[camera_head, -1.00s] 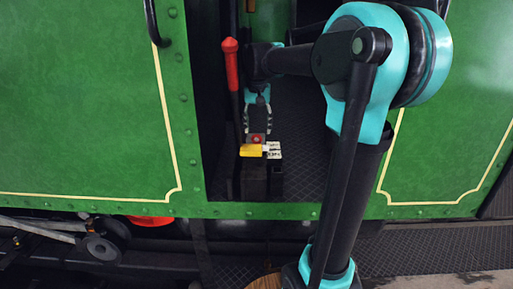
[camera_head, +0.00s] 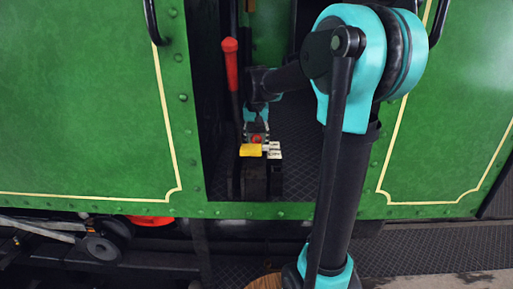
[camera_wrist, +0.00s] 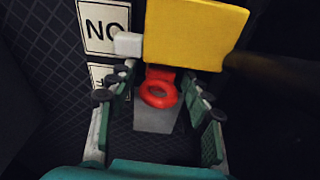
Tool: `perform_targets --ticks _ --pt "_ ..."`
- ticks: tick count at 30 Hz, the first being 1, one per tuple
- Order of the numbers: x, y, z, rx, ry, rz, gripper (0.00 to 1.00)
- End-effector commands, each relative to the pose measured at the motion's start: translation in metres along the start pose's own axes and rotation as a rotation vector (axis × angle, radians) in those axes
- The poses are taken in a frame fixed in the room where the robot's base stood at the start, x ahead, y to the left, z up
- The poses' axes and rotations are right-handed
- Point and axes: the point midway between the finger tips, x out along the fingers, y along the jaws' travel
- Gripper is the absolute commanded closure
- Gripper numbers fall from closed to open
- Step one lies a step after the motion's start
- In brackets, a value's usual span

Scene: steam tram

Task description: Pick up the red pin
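The red pin (camera_wrist: 158,92) shows in the wrist view as a red ring with a red part behind it, over a grey block (camera_wrist: 157,119). In the head view it is a small red spot (camera_head: 256,139) just behind the yellow piece. My gripper (camera_wrist: 158,108) is open, its two fingers standing left and right of the red ring with a gap on both sides. In the head view my gripper (camera_head: 256,132) points down at the block and partly hides the pin. Whether the fingers are level with the ring is hard to tell.
A yellow plate (camera_wrist: 193,33) lies just beyond the pin, close to the fingertips. White labels, one reading "NO" (camera_wrist: 103,25), are beside it. A red-handled lever (camera_head: 230,65) stands left of my gripper. Green tram walls (camera_head: 85,110) flank the doorway; dark patterned floor lies right.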

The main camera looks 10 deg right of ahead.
Motion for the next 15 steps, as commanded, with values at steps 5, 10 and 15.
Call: perform_targets --ticks 5,10,15 --pt "-0.0002 0.0 0.0 0.0 0.0 0.0 0.76" --pt "-0.0002 0.0 0.0 0.0 0.0 0.0 0.97" --pt "-0.0003 0.0 0.0 0.0 0.0 0.0 1.0"
